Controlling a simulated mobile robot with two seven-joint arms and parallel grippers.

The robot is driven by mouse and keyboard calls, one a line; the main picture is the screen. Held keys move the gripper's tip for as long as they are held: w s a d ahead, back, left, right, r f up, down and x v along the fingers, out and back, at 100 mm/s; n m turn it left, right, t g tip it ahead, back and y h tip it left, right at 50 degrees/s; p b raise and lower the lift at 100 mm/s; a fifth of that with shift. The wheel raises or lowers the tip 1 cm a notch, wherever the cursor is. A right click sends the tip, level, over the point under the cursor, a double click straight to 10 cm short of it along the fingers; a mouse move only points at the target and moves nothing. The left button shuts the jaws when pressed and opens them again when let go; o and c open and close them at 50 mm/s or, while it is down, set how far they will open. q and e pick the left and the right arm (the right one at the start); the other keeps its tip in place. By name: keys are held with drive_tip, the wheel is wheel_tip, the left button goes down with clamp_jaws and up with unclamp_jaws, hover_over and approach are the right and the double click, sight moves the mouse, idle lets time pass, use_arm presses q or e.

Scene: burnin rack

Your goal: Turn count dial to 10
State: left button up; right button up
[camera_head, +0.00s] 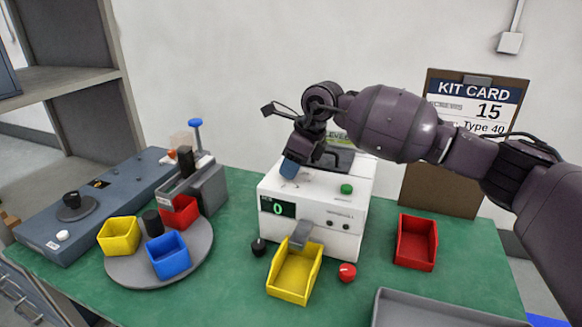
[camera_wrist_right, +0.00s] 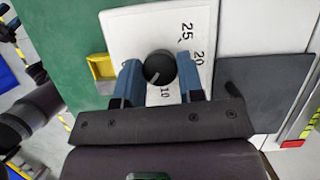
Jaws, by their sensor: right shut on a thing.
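The count dial (camera_wrist_right: 158,67) is a round black knob on the white top plate of the counting machine (camera_head: 335,215). Printed numbers 25, 20 and 10 show around it, with the 10 close below the knob in the right wrist view. A pale mark on the knob points toward its lower left there. My right gripper (camera_wrist_right: 161,82) has its two blue fingers on either side of the knob, shut on it. In the head view the right gripper (camera_head: 290,168) reaches down onto the machine's top and hides the dial. The green display (camera_head: 278,208) reads 0. My left gripper is not in view.
A kit card (camera_head: 475,105) reading 15 and Type 40 stands behind. A yellow bin (camera_head: 294,272) sits under the machine's chute, and a red bin (camera_head: 416,243) stands to the right. A round tray (camera_head: 122,268) with bins and a grey tray (camera_head: 440,308) occupy the green table.

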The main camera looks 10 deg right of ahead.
drive_tip(key=n, duration=0.1)
drive_tip(key=n+g+b, duration=0.1)
drive_tip(key=n, duration=0.1)
drive_tip(key=n+b, duration=0.1)
drive_tip(key=shift+w+f+n+g+y, duration=0.2)
drive_tip(key=shift+f+n+g+y, duration=0.1)
drive_tip(key=shift+y, duration=0.1)
drive_tip(key=n+g+b, duration=0.1)
drive_tip(key=n+b, duration=0.1)
drive_tip(key=n, duration=0.1)
drive_tip(key=shift+r, duration=0.2)
drive_tip(key=shift+n, duration=0.3)
drive_tip(key=shift+r, duration=0.1)
